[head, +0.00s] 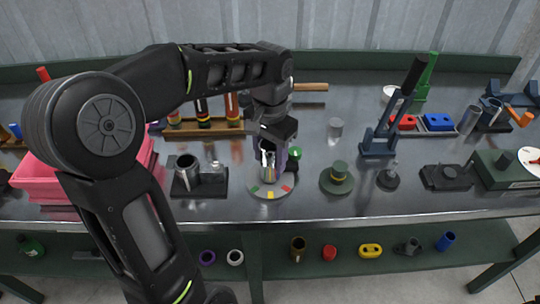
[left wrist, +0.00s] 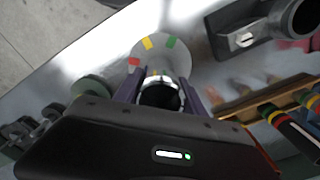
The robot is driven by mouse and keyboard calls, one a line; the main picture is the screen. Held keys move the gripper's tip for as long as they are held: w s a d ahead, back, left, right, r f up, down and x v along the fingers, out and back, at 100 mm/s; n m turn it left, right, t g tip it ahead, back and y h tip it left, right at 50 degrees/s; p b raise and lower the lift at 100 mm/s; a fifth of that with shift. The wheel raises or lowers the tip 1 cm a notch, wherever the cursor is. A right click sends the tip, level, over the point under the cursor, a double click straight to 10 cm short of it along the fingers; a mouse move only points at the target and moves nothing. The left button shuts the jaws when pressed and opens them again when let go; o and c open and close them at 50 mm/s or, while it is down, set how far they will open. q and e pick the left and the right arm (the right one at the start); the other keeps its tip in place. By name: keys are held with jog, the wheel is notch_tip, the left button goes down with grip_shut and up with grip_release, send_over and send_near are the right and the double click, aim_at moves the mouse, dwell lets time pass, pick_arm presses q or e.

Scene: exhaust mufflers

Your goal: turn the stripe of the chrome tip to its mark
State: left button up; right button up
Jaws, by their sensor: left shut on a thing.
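The chrome tip (head: 268,170) stands upright on a round grey disc (head: 258,190) with green, yellow and red marks along its front edge. My left gripper (head: 270,155) comes down from above and is shut on the tip. In the left wrist view the tip (left wrist: 160,93) sits between the two fingers (left wrist: 162,90), with its dark opening facing the camera. The disc (left wrist: 178,62) shows beyond it with its red, yellow and green marks. I cannot make out the stripe on the tip. My right gripper is not in view.
A dark block with a metal tube (head: 187,178) stands just left of the disc, and a green round stand (head: 337,180) just right. A wooden rack (head: 205,127) is behind. Pink bins (head: 60,185) are at left. A lower shelf (head: 390,262) holds several small parts.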

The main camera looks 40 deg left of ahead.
aim_at(270, 143)
pick_arm(q)
jog(key=o, duration=1.6)
notch_tip(270, 143, up, 8)
jog(key=shift+f, duration=0.1)
